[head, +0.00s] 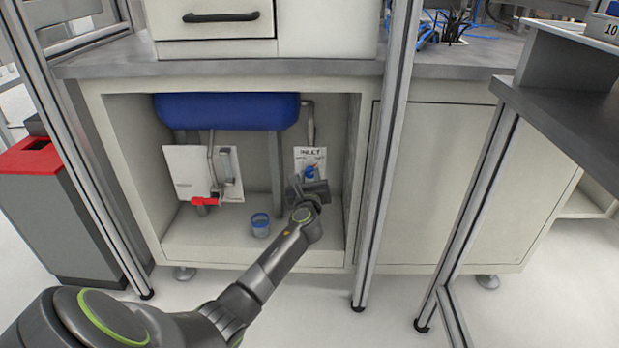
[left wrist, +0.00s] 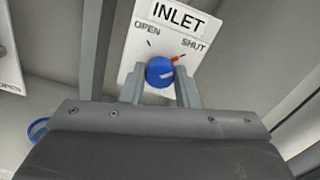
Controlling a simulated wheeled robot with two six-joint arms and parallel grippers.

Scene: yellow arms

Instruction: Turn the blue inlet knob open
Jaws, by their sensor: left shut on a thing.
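The blue inlet knob (head: 310,171) is on a white plate (head: 302,156) labelled INLET, inside the open cabinet at its right. In the left wrist view the blue knob (left wrist: 160,71) sits between the two grey fingers of my left gripper (left wrist: 160,85), which is shut on it. The plate (left wrist: 188,40) reads OPEN at left and SHUT at right. An orange pointer mark (left wrist: 178,58) at the knob lies toward the SHUT side. In the head view my left gripper (head: 308,185) partly covers the knob. My right gripper is not in view.
A blue tank (head: 227,111) hangs above in the cabinet. A red lever (head: 205,201) on a pipe is at left before another white plate (head: 186,168). A blue-rimmed cup (head: 260,225) stands on the cabinet floor. A metal post (head: 388,150) stands just right of the opening.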

